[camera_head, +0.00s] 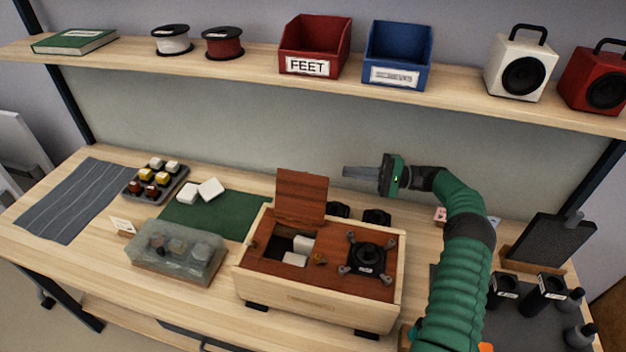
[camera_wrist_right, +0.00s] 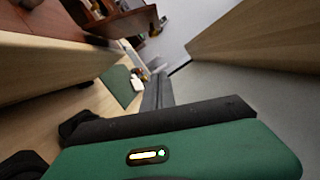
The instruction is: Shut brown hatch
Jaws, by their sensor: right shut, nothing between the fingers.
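The brown hatch (camera_head: 302,195) stands open, roughly upright, at the back left of the wooden box (camera_head: 320,309). The opening in front of it shows white blocks (camera_head: 295,259) inside. My right gripper (camera_head: 346,172) is shut and empty. It is above and behind the box, to the right of the hatch and apart from it, with its fingers pointing left. In the right wrist view my gripper's fingers (camera_wrist_right: 157,92) show beyond its green body, and a brown panel that looks like the hatch (camera_wrist_right: 132,22) is at the top. My left gripper is not in view.
A black round part with several arms (camera_head: 367,257) sits on the box's right top. A clear-lidded case (camera_head: 178,252) and a green mat (camera_head: 238,222) lie to the left. The shelf (camera_head: 200,65) with bins and speakers runs above the back. Black cups (camera_head: 543,293) stand at right.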

